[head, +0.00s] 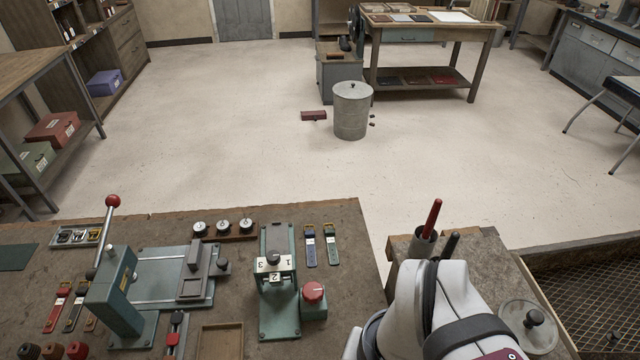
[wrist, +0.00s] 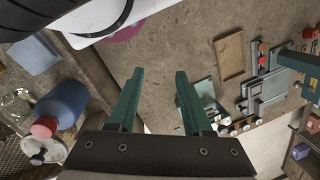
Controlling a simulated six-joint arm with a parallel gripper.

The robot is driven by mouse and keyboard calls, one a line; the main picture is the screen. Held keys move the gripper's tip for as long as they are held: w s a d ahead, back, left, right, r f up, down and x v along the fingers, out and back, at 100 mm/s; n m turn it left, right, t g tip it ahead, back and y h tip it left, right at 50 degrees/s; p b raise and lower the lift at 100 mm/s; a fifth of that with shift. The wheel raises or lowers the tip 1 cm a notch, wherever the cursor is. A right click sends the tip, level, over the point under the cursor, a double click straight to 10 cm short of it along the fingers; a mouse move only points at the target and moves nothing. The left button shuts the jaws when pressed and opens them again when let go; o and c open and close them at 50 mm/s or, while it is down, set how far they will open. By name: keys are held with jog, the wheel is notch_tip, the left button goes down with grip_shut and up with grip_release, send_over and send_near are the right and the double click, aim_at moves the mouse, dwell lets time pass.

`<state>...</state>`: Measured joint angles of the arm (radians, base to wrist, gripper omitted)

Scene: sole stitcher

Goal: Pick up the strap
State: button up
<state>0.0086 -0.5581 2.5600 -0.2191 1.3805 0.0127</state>
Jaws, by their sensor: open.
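Several straps lie flat on the workbench in the head view. A blue strap (head: 310,248) and a green strap (head: 331,246) lie side by side right of the green press (head: 278,285). A red strap (head: 57,306), a dark strap (head: 76,307) and a brown one, partly hidden, lie at the left by the lever machine (head: 115,290). In the wrist view my gripper (wrist: 159,72) is open and empty, its two teal fingers apart above the bench. I cannot make out a strap between them. The gripper itself does not show in the head view.
A wooden tray (wrist: 229,57) shows empty in the wrist view. A cup with a red-handled tool (head: 431,220) stands right of the bench. A blue bottle (wrist: 62,104) is at the wrist view's left.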

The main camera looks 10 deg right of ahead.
jog(key=shift+o, duration=0.4)
jog(key=n+t+h, duration=0.2)
jog(key=n+t, duration=0.3)
jog(key=n, duration=0.1)
send_over(330, 230)
jog(key=s, duration=0.7)
notch_tip(330, 230, down, 8)
jog(key=x, duration=1.4)
jog(key=shift+w+a+f, duration=0.15)
jog(key=shift+w+f, duration=0.15)
jog(key=shift+w, duration=0.05)
grip_shut()
